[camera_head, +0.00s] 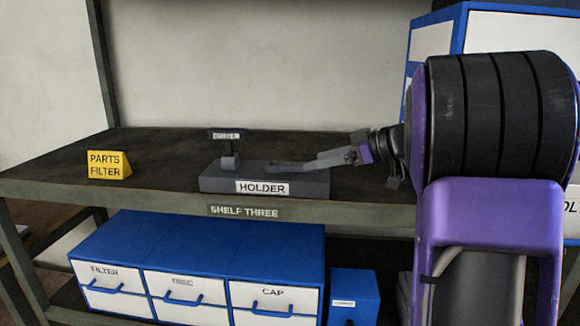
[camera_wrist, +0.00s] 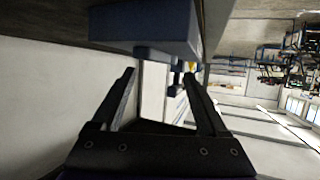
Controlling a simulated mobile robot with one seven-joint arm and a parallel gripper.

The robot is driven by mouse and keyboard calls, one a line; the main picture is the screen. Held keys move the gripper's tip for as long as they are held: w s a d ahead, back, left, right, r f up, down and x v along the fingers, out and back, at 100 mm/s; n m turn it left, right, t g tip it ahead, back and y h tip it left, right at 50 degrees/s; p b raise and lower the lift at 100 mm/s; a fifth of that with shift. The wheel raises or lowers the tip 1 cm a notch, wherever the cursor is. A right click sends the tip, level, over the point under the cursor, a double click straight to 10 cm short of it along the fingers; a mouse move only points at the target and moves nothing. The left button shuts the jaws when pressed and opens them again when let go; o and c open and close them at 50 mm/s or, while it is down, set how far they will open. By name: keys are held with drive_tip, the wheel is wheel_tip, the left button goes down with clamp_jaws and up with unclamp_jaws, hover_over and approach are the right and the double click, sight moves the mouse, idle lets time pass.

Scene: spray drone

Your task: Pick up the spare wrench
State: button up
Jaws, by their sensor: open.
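A dark grey holder block (camera_head: 265,184), labelled HOLDER, sits on the shelf. A slim grey piece (camera_head: 288,167) lies along its top and looks like the wrench, but it runs in line with a gripper finger and I cannot clearly tell them apart. My gripper (camera_head: 325,160) reaches in from the right, low at the holder's right end. In the wrist view my gripper (camera_wrist: 159,73) is open, its two dark fingers apart. A blue-grey block (camera_wrist: 165,25), which looks like the holder, fills the top of that view. I see no wrench clearly between the fingers.
A small dark sign (camera_head: 227,135) and grey stub stand at the holder's left end. A yellow PARTS FILTER sign (camera_head: 108,165) stands farther left on the shelf (camera_head: 165,150). Blue drawers (camera_head: 200,245) and a blue box (camera_head: 354,290) are below. The shelf between sign and holder is clear.

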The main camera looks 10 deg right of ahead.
sight(292, 165)
drive_tip(key=p+x, duration=0.1)
drive_tip(key=x, duration=0.5)
drive_tip(key=shift+w+a, duration=0.25)
clamp_jaws()
idle(0.3)
